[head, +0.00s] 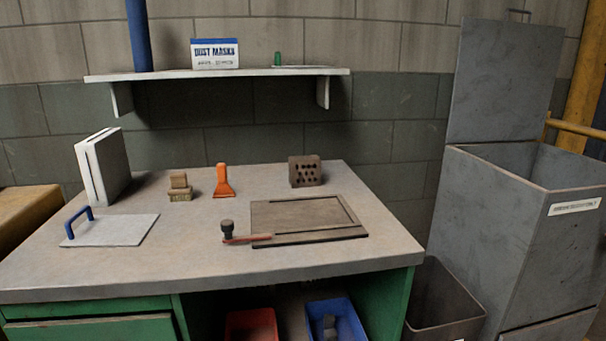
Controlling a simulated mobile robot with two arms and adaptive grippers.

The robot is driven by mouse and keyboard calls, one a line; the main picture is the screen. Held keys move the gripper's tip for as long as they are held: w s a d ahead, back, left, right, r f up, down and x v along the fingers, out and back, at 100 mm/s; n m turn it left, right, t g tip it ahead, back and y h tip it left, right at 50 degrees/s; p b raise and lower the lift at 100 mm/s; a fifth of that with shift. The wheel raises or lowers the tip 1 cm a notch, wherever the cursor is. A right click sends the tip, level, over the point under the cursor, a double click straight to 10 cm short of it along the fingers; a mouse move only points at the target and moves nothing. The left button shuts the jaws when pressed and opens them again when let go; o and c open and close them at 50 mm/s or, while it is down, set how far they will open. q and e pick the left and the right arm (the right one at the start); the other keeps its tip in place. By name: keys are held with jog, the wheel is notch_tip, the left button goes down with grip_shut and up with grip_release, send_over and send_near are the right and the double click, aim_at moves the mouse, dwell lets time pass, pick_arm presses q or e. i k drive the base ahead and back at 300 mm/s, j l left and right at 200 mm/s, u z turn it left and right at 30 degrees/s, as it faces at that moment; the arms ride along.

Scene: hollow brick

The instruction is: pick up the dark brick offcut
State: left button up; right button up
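A dark brown brick piece (305,171) with rows of holes through its face stands at the back right of the workbench top. It is upright, and nothing touches it. Two smaller tan-brown blocks (180,188) are stacked left of the middle of the bench, one on the other. Small dark grey pieces (330,325) lie in a blue bin (346,312) under the bench; what they are is unclear. Neither of my grippers is in view.
The workbench (190,245) also holds an orange scraper (222,183), a dark board (308,218), a red-handled tool (246,239), a blue-handled plate (112,230) and a white slab (102,165). A shelf (215,73) hangs above. A grey open-lidded bin (500,220) stands right.

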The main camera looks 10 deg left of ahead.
aim_at(304, 172)
jog(key=i+l, duration=0.3)
jog(key=i+l+u, duration=0.1)
jog(key=i+l, duration=0.15)
jog(key=l, duration=0.3)
jog(key=i+l, duration=0.3)
jog(key=l, duration=0.15)
jog(key=i+l+u, duration=0.1)
jog(key=i+l, duration=0.15)
jog(key=l, duration=0.15)
